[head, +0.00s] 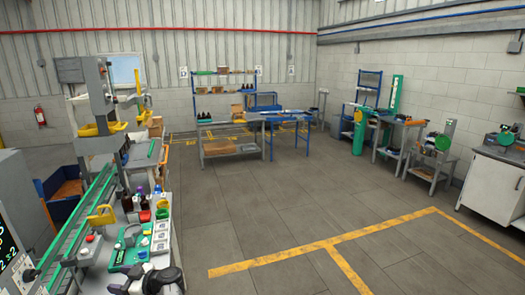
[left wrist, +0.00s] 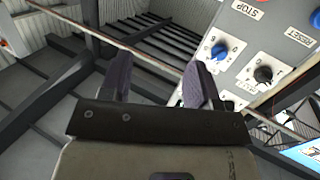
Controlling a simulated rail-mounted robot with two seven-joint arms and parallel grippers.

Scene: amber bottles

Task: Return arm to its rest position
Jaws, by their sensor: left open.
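My left gripper (left wrist: 158,78) is open in the left wrist view, its two dark fingers apart with nothing between them. In the head view my left gripper (head: 146,281) shows at the bottom edge, beside the near end of the workbench; its fingertips are hard to make out. Dark amber bottles (head: 127,204) stand on the bench beyond it, clear of the gripper. My right gripper is in neither view.
A panel with knobs (left wrist: 264,76) fills the right of the wrist view, close to the fingers. A green conveyor (head: 85,215) runs along the left. A green board (head: 130,252) lies just beyond the gripper. The floor to the right is open.

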